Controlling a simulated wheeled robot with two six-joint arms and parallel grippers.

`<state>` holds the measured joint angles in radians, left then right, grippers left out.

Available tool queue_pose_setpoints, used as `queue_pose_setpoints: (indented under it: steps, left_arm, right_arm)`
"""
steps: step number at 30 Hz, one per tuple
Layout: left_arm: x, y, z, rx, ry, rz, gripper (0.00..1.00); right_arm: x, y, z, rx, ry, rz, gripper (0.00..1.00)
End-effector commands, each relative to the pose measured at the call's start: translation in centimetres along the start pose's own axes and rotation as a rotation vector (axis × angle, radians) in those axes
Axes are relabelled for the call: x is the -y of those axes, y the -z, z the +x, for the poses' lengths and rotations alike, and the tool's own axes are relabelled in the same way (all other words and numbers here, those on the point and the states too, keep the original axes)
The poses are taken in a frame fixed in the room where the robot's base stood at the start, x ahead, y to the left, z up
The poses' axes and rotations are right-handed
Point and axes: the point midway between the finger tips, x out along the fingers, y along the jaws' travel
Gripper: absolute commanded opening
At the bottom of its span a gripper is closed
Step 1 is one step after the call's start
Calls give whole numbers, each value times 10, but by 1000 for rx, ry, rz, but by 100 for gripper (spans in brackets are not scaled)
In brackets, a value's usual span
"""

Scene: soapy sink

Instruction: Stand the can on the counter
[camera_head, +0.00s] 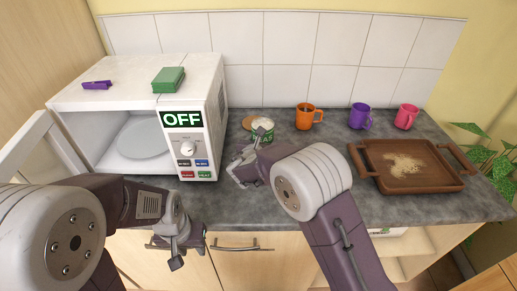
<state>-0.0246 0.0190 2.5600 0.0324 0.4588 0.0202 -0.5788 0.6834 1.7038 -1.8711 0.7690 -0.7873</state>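The can (263,130), with a green label reading partly "EAS" and a pale top, is at the back of the grey counter (330,205), right of the microwave. It looks roughly upright. My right gripper (242,164) is just in front of it and hides its lower part. I cannot tell whether the fingers touch the can or how far apart they are. My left gripper (178,250) hangs low in front of the counter edge, away from the can, with nothing visible in it. Its finger opening is unclear.
The open microwave (215,120) stands left, with a green sponge (168,79) and a purple item (97,85) on top. A round brown disc (248,122) lies by the can.

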Motion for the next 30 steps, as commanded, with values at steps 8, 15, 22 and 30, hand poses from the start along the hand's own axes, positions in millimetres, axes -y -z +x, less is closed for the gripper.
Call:
queue_pose_setpoints:
  steps: [8, 15, 22, 30]
  left_arm:
    - [0, 1, -6, 0, 0, 0, 36]
    - [0, 0, -4, 0, 0, 0, 36]
    - [0, 0, -4, 0, 0, 0, 36]
    - [0, 0, 1, 0, 0, 0, 36]
  right_arm:
    - [-21, 7, 21, 3, 1, 1, 0]
    - [-21, 39, 34, 1, 2, -2, 0]
    - [-21, 44, 36, 4, 0, 1, 0]
    - [-21, 49, 38, 1, 1, 0, 70]
